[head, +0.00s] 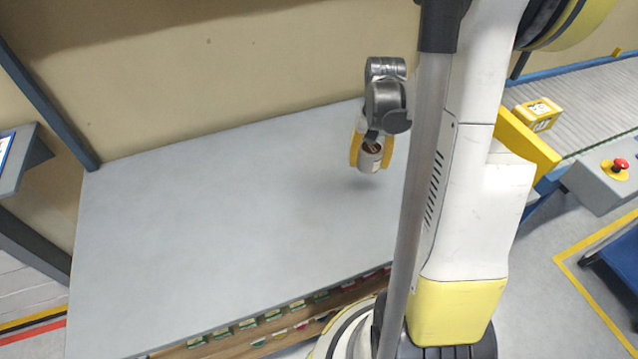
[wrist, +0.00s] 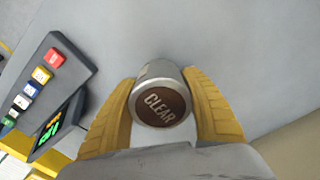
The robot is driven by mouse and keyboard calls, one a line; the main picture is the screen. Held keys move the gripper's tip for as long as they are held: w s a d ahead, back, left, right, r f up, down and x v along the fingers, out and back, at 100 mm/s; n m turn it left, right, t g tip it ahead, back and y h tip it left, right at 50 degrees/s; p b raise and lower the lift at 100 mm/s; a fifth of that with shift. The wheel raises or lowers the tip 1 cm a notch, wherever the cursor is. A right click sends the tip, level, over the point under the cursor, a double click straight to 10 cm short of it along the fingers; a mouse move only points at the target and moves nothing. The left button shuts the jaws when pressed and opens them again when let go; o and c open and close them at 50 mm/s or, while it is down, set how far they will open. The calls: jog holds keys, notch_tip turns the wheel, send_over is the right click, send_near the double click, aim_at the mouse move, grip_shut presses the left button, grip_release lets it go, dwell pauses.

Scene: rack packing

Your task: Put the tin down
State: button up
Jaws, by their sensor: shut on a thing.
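The tin (head: 370,158) is a small pale cylinder with a brown top, held upright above the grey table (head: 220,210). In the wrist view the tin (wrist: 160,97) shows its brown lid with the word CLEAR and a metal rim. My gripper (head: 371,152) is shut on it, with one yellow finger on each side; the fingers also show in the wrist view (wrist: 162,112). A soft shadow lies on the table below, so the tin appears to be off the surface. Its underside is hidden.
The table top is bare, with wide free room left of my gripper. Several small coloured packets (head: 248,323) sit in a wooden rack along the front edge. A control panel with coloured buttons (wrist: 45,85) stands at the left in the wrist view. A roller conveyor (head: 585,100) is at right.

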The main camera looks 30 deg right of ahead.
jog(key=b, duration=0.3)
send_over(336, 185)
notch_tip(336, 185, down, 5)
jog(key=shift+d, duration=0.1)
jog(key=shift+w+f+b, duration=0.1)
jog(key=shift+f+b, duration=0.65)
jog(key=shift+f, duration=1.25)
jog(key=shift+f, duration=0.1)
jog(key=o, duration=1.3)
